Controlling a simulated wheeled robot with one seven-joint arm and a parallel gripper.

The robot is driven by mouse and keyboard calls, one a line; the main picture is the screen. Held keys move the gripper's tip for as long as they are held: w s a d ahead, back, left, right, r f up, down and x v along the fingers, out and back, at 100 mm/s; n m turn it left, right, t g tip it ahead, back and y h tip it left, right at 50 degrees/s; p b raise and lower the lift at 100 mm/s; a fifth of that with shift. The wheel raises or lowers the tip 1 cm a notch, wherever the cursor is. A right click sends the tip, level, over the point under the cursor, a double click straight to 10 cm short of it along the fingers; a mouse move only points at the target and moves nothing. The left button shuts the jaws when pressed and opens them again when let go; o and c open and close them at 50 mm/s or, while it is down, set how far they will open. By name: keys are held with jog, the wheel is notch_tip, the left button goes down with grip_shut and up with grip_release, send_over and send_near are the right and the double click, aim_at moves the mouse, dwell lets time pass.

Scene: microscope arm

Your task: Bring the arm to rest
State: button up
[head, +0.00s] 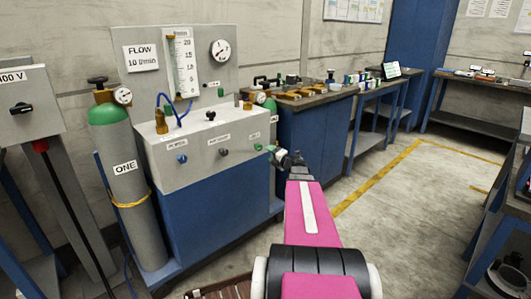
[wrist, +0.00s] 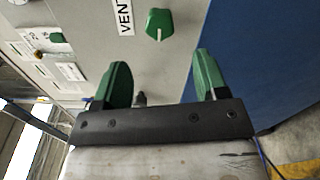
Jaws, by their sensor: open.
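My gripper (wrist: 163,75) shows in the wrist view with its two green fingers spread apart and nothing between them. In the head view my gripper (head: 275,152) is at the end of my pink arm, close to the right end of the grey panel (head: 190,160). A green knob (wrist: 160,22) beside a "VENT" label lies beyond the fingertips in the wrist view, roughly in line with the gap. The knob looks clear of the fingers; the exact distance cannot be told. In the head view the green knob (head: 258,146) is just left of the gripper.
A grey cylinder marked "ONE" (head: 130,185) with a green top stands left of the blue cabinet (head: 215,220). A bench with tools (head: 310,95) stands behind on the right. Another bench edge (head: 500,200) is at the far right. The floor (head: 400,210) between is clear.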

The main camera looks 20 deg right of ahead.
jog(key=shift+v, duration=0.9)
jog(key=s+a+f+m+g+h, duration=0.2)
jog(key=s+a+f+m+g, duration=0.2)
jog(key=s+a+m, duration=0.3)
jog(key=s+a+f+m+g+h, duration=0.2)
jog(key=s+a+f+m+g, duration=0.3)
jog(key=a, duration=0.6)
jog(key=s+a+f+m+g+h, duration=0.2)
jog(key=s+a+f+m+g, duration=0.2)
jog(key=s+a+m+g, duration=0.4)
jog(key=s+a+m, duration=0.1)
jog(key=s+m, duration=0.2)
jog(key=m, duration=0.1)
jog(key=shift+a+f+m, duration=0.2)
jog(key=shift+f+m, duration=0.1)
jog(key=shift+f, duration=0.05)
